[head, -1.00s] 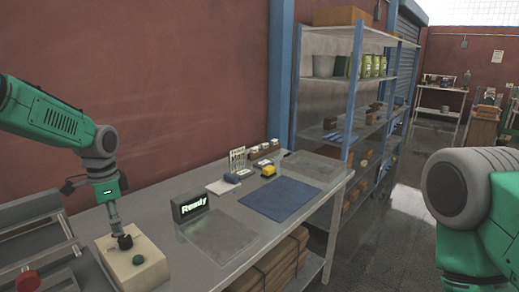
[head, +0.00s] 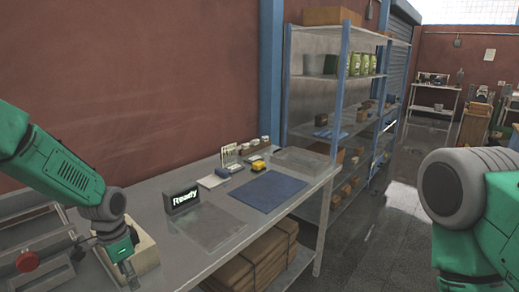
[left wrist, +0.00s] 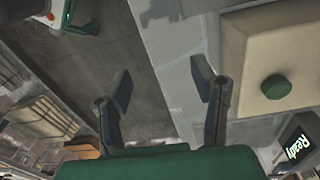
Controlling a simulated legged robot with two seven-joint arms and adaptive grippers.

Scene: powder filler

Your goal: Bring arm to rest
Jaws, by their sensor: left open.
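My left arm comes in from the left in the head view, green and grey. Its gripper (head: 130,274) points down in front of the cream box (head: 145,252) and hides part of it. In the left wrist view the two dark fingers (left wrist: 163,85) stand apart with nothing between them, over the table's edge and the floor. The cream box (left wrist: 292,50) with its green button (left wrist: 276,87) is to the right of the fingers, apart from them. My right arm shows at the right of the head view, but its gripper is out of the frame.
A black sign reading "Ready" (head: 183,198) stands on the grey table (head: 165,225). A blue mat (head: 268,193) and a yellow item (head: 258,164) lie further right. A metal rack with a red knob (head: 27,262) is at the left. Shelves (head: 335,90) stand behind.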

